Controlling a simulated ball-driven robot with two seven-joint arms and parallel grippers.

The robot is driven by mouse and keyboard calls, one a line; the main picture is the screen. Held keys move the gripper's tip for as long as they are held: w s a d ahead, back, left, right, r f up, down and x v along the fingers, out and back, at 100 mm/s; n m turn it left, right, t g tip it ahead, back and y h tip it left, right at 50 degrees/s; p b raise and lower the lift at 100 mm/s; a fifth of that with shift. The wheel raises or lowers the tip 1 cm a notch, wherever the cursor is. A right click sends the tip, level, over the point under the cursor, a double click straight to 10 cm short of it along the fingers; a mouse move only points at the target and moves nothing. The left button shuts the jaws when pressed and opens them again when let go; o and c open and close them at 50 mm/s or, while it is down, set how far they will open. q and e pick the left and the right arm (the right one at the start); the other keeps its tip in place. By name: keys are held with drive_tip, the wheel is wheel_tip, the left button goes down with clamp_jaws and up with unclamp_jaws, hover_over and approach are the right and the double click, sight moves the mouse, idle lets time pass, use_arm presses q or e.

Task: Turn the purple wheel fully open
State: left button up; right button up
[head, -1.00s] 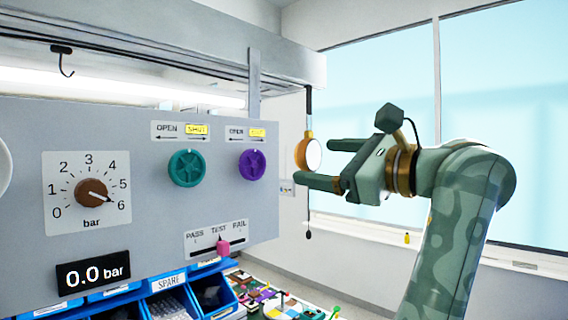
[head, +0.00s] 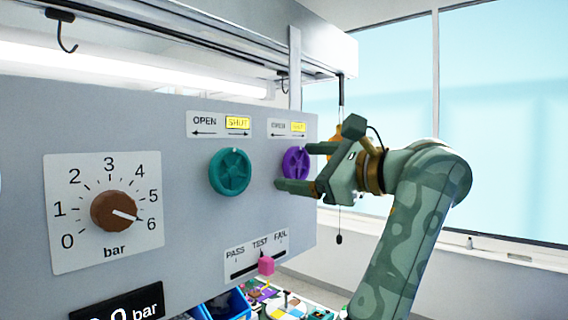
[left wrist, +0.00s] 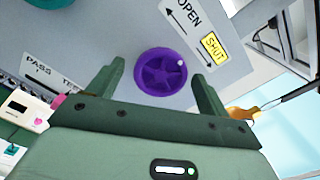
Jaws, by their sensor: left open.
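The purple wheel (head: 293,161) is mounted on the grey panel, right of a teal wheel (head: 230,171). The plate above it (head: 289,129) reads OPEN on the left and a yellow SHUT on the right. My left gripper (head: 297,167) is in front of the purple wheel with its fingers pointing at the panel. In the left wrist view, the purple wheel (left wrist: 164,74) shows between the two spread fingertips of my left gripper (left wrist: 157,69). The gripper is open and holds nothing; I cannot tell whether a finger touches the wheel. My right gripper is not in view.
A brown dial knob (head: 115,211) points near 6 bar. A pink slider (head: 266,265) sits below the wheels on a PASS/TEST/FAIL plate. An orange round object (head: 335,133) hangs behind my gripper. Blue bins (head: 232,305) are below the panel.

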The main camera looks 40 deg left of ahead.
use_arm(q)
drive_tip(key=shift+w+a, duration=0.1)
drive_tip(key=shift+a, duration=0.05)
drive_tip(key=shift+c, duration=1.2)
drive_tip(key=shift+d, duration=0.2)
drive_tip(key=c, duration=0.8)
drive_tip(key=shift+o, duration=0.2)
